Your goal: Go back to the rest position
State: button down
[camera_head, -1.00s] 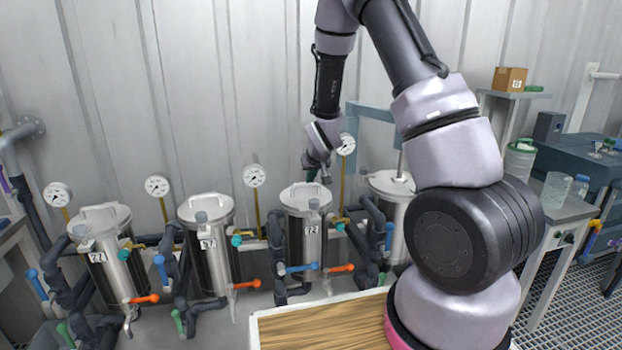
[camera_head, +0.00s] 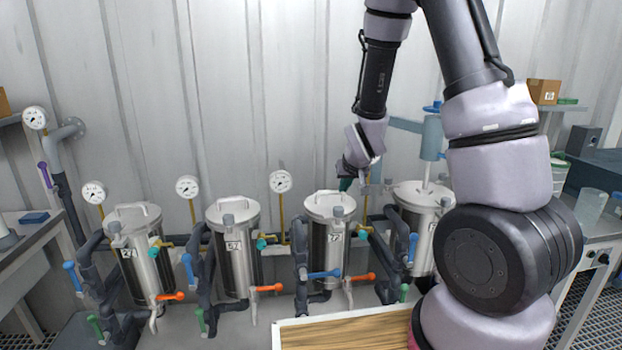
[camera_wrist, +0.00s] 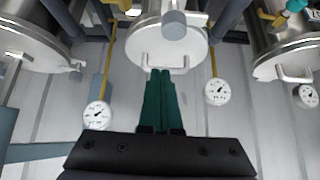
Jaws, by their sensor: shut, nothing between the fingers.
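My gripper (camera_wrist: 162,80) shows in the wrist view with its green fingers shut together and nothing between them. The fingertips point at the lid handle of a steel vessel (camera_wrist: 168,45); I cannot tell whether they touch it.
Several steel vessels stand in a row, among them a left one (camera_head: 140,255), with blue and orange valve handles. Gauges (camera_head: 280,182) rise on thin posts behind them. A wood-topped tray (camera_head: 345,332) lies in front. A corrugated wall closes the back.

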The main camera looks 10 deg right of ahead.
jog(key=s+d+r+m, duration=0.1)
jog(key=s+r, duration=0.2)
jog(key=r, duration=0.3)
jog(key=s+d+r+m+y, duration=0.1)
jog(key=s+r, duration=0.3)
jog(key=r, duration=0.2)
jog(key=s+d+r+m, duration=0.1)
jog(key=s+r, duration=0.2)
jog(key=r, duration=0.4)
jog(key=s+r, duration=0.4)
jog(key=s, duration=0.3)
jog(key=s+r+m, duration=0.1)
jog(key=s+r, duration=0.3)
jog(key=s, duration=0.4)
jog(key=shift+s+a+r+g+y, duration=0.15)
jog(key=shift+a+g+y, duration=0.25)
jog(key=shift+a, duration=0.05)
jog(key=c, duration=1.5)
grip_release()
jog(key=shift+c, duration=0.2)
